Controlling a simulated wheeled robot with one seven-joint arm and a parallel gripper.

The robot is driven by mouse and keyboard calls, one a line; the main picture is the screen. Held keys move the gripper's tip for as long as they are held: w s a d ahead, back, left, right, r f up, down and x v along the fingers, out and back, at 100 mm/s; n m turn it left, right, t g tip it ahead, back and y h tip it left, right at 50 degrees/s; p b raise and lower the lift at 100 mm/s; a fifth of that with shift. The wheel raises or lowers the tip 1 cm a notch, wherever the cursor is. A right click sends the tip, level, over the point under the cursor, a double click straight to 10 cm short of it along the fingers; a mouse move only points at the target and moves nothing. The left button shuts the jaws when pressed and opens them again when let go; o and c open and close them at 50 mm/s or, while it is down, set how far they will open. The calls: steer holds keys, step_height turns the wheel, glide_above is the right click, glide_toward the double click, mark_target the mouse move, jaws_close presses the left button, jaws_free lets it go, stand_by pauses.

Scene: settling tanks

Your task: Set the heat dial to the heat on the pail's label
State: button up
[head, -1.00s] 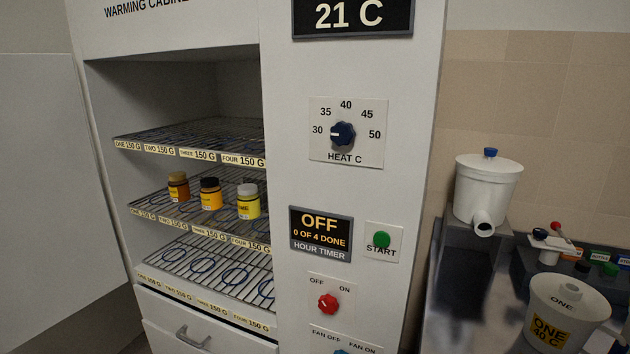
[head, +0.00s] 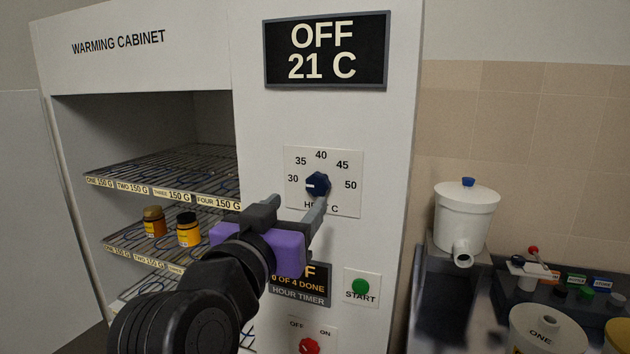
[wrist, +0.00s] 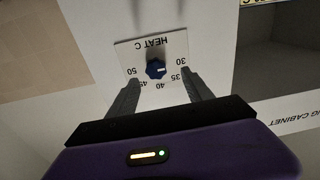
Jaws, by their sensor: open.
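The heat dial (head: 318,184) is a dark blue knob on a white plate marked 30 to 50 on the cabinet front. Its white mark points left, near 30. My gripper (head: 297,200) is open in front of the plate, and one finger overlaps the dial's lower edge. In the wrist view the dial (wrist: 155,69) shows between the open fingers (wrist: 161,77), with nothing held. The white pail (head: 545,330) marked ONE on its lid is at the lower right. Its yellow label, reading ONE 40 C in the earlier view, is below the frame now.
The display (head: 327,50) reads OFF, 21 C. A green START button (head: 360,287) and a red off/on knob (head: 309,346) sit below the dial. Shelves (head: 160,175) with jars are left. A white tank (head: 466,218) stands right.

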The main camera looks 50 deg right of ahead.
mark_target(316, 187)
steer(key=shift+m+g, duration=0.3)
steer(key=shift+m, duration=0.1)
steer(key=x, duration=0.2)
steer(key=p+x, duration=0.1)
steer(key=x, duration=0.1)
steer(key=r+p+x, duration=0.1)
steer(key=x, duration=0.1)
steer(key=shift+s+d+r, duration=0.1)
steer(key=shift+s+d, duration=0.1)
steer(key=shift+s, duration=0.1)
steer(key=shift+x, duration=0.8)
steer(key=shift+c, duration=0.5)
jaws_close()
steer(key=shift+f, duration=0.25)
